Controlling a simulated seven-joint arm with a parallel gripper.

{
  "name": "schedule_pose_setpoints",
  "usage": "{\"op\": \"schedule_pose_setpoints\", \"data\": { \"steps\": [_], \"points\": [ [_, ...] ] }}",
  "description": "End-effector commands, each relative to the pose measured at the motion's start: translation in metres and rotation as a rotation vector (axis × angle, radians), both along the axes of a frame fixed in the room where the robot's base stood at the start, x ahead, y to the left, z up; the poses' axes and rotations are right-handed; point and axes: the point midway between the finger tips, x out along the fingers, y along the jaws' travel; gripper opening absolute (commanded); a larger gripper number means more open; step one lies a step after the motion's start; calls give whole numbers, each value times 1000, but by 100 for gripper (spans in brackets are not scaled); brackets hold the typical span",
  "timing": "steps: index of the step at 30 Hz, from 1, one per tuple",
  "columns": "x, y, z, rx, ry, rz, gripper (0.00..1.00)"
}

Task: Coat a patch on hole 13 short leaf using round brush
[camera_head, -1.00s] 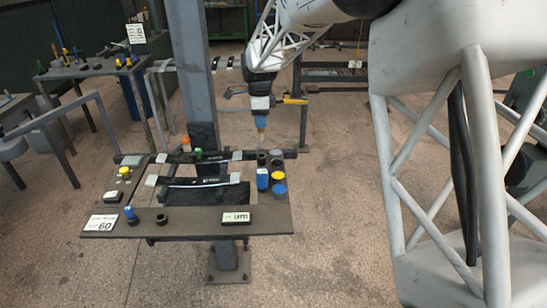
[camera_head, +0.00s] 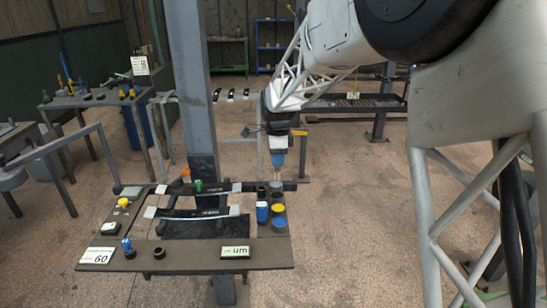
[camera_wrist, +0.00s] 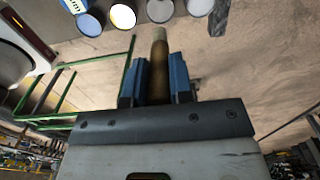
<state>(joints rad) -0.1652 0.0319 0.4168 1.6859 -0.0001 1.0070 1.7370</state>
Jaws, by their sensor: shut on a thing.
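My gripper (camera_head: 278,160) is shut on the round brush (camera_head: 276,175), which points down above the back right corner of the bench, over the row of cups. In the wrist view the blue fingers (camera_wrist: 158,85) clasp the brush's brown wooden handle (camera_wrist: 158,62). Two dark leaf springs with pale end pieces lie across the bench: a rear leaf (camera_head: 222,190) and a front leaf (camera_head: 205,214). I cannot tell which is the short leaf, and no hole 13 marking is readable. Whether the bristles touch a cup is unclear.
Cups with yellow (camera_head: 278,210) and blue (camera_head: 279,224) contents stand at the bench's right, beside a blue can (camera_head: 262,213). A "um" display (camera_head: 235,252), a "60" card (camera_head: 97,256) and a blue-topped knob (camera_head: 127,246) are at the front. A steel post (camera_head: 196,90) rises behind.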

Motion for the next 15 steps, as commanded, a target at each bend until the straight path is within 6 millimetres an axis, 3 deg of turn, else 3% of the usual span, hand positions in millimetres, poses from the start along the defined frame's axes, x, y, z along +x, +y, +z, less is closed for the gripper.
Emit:
{"op": "schedule_pose_setpoints", "data": {
  "steps": [15],
  "points": [
    [0,0,-6,0,0,0,0]
  ]
}}
